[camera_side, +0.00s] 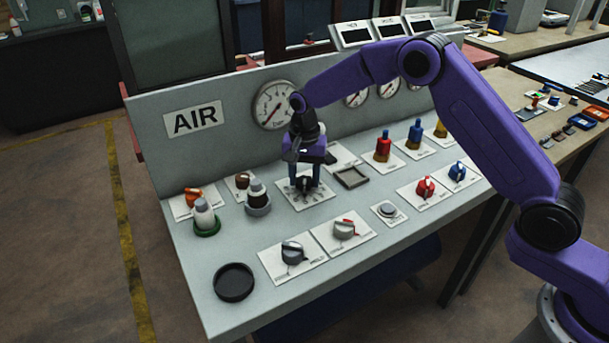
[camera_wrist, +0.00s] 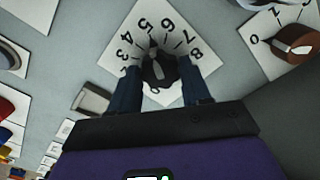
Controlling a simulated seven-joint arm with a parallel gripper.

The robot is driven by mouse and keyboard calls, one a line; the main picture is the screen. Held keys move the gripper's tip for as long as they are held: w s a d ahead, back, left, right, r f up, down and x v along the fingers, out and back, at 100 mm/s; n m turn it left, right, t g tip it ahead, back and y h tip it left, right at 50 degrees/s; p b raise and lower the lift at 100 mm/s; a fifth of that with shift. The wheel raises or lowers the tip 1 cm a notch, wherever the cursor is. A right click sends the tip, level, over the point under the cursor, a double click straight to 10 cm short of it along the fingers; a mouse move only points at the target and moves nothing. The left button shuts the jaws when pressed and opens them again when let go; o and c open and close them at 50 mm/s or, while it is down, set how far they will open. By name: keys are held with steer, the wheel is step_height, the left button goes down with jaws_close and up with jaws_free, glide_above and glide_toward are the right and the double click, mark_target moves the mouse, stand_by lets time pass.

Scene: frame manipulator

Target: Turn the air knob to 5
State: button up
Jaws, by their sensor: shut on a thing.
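The black air knob (camera_side: 305,184) sits on a white numbered dial plate (camera_side: 318,198) on the sloping grey panel. In the wrist view the knob (camera_wrist: 158,72) is in the middle of the plate (camera_wrist: 200,45), which shows numbers from 2 to 8. Its dark pointer tip is directed up toward the 5, close to it. My gripper (camera_side: 304,176) points down over the knob with its blue fingers on either side. In the wrist view my gripper (camera_wrist: 160,86) is shut on the knob.
The AIR sign (camera_side: 195,118) and a round gauge (camera_side: 273,104) are on the panel's upright back. A brown knob (camera_wrist: 293,40) is on a nearby plate. A capped dark bottle-like part (camera_side: 257,194) stands left of my gripper. Grey knobs (camera_side: 292,252) are in front.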

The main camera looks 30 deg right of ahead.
mark_target(305, 180)
steer(key=shift+r, duration=0.1)
steer(key=o, duration=1.1)
steer(key=shift+c, duration=0.2)
step_height(305, 180, up, 17)
steer(key=shift+r, duration=0.2)
steer(key=s+n, duration=1)
steer(key=s, duration=0.9)
steer(key=s+d+f+n, duration=0.2)
steer(key=s+d+n, duration=0.3)
steer(key=s, duration=0.6)
steer(key=s+d+f+n, duration=0.3)
steer(key=s+d+n, duration=0.2)
steer(key=s+d, duration=0.3)
steer(key=s, duration=0.3)
steer(key=shift+d, duration=0.35)
